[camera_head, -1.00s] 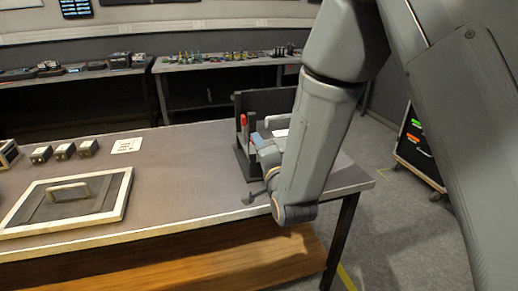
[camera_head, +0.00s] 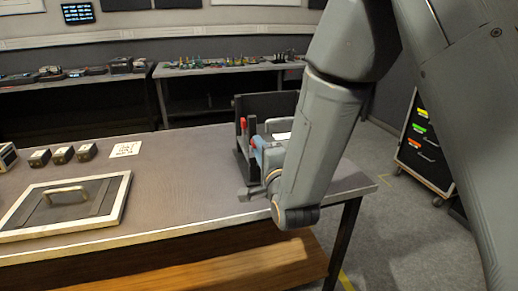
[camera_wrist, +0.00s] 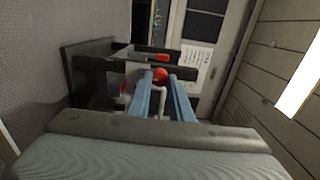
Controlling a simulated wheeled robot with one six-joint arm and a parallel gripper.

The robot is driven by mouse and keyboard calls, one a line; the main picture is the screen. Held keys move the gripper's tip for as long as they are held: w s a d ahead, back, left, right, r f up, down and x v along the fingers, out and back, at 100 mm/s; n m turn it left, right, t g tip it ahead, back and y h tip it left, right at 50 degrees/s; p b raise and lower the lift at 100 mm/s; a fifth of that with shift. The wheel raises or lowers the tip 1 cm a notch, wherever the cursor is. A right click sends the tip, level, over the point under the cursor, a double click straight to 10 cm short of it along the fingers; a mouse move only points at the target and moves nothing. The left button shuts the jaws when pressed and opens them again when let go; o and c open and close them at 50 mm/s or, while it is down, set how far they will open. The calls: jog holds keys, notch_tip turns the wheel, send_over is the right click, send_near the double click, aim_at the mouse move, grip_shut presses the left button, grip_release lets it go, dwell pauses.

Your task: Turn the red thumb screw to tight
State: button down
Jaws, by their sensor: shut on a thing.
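The red thumb screw (camera_wrist: 161,75) shows in the wrist view as a round red head between the tips of my gripper (camera_wrist: 166,85). The blue fingers are closed around it. In the head view my gripper (camera_head: 256,150) reaches to the black fixture (camera_head: 240,164) near the table's right end, and my forearm hides part of it. Other red parts show on the fixture: one red piece (camera_wrist: 162,57) lies beyond the screw in the wrist view, and one red tip (camera_head: 243,123) stands up in the head view. The screw's turn angle cannot be told.
A framed panel with a handle (camera_head: 122,200) lies on the table's left part. Several small dark blocks (camera_head: 63,155) and a white printed card (camera_head: 126,149) lie behind it. The table between panel and fixture is clear.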

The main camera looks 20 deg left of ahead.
jog(key=c, duration=1.6)
grip_release()
jog(key=shift+b+v, duration=0.5)
jog(key=shift+v, duration=3.45)
jog(key=d+f+n+g+h+p, duration=0.1)
jog(key=d+f+n+g+h, duration=0.25)
jog(key=d, duration=0.55)
jog(key=d+f+n+g+h+p, duration=0.2)
jog(key=d+f+g+h, duration=0.15)
jog(key=d, duration=0.55)
jog(key=s+d+n+g+h, duration=0.1)
jog(key=s+d+n+g, duration=0.1)
jog(key=s+d, duration=0.3)
jog(key=s+d+r+n+g+p, duration=0.1)
jog(key=s+d+n+g, duration=0.1)
jog(key=s+d, duration=0.3)
jog(key=s+d+r+n+g+h+p, duration=0.1)
jog(key=s+d+n+g, duration=0.1)
jog(key=s+d+g, duration=0.2)
jog(key=shift+s+d+r+h, duration=0.1)
jog(key=shift+s+d+h, duration=0.1)
jog(key=shift+s, duration=0.7)
jog(key=shift+s+d+h, duration=0.1)
jog(key=shift+s+d, duration=0.15)
jog(key=shift+s, duration=0.65)
